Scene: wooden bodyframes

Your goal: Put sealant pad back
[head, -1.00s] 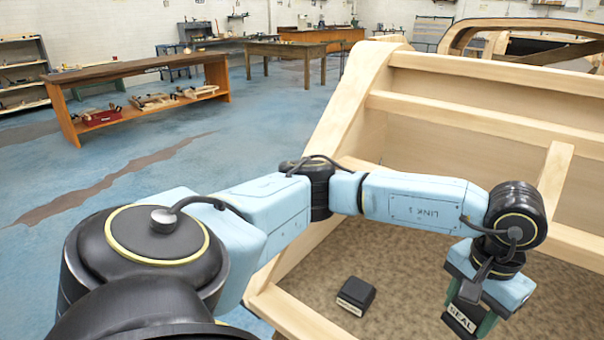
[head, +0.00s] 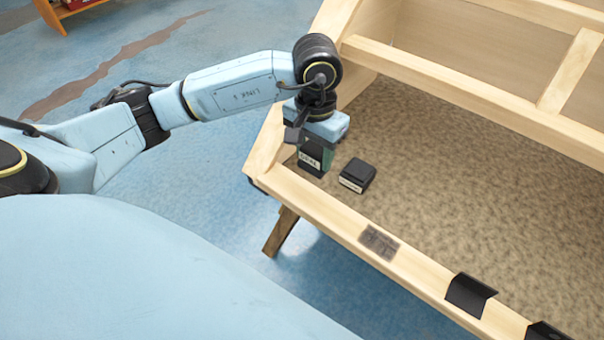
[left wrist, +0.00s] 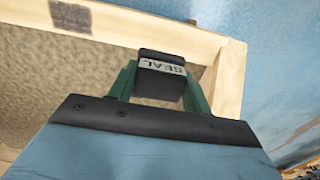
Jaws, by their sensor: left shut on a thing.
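The sealant pad (head: 311,160) is a small black block with a pale label reading SEAL. My left gripper (head: 314,150) is shut on it, above the near left corner of the wooden frame's carpeted floor. In the left wrist view the pad (left wrist: 160,80) sits between the two green fingers, with the frame's rail behind it. I cannot tell whether the pad touches the floor. My right gripper is in neither view.
A second black block (head: 357,174) with a pale label lies on the carpet (head: 450,190), just right of the held pad. The front rail (head: 330,211) bears a dark grey patch (head: 379,242) and a black bracket (head: 470,293). Carpet farther right is clear.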

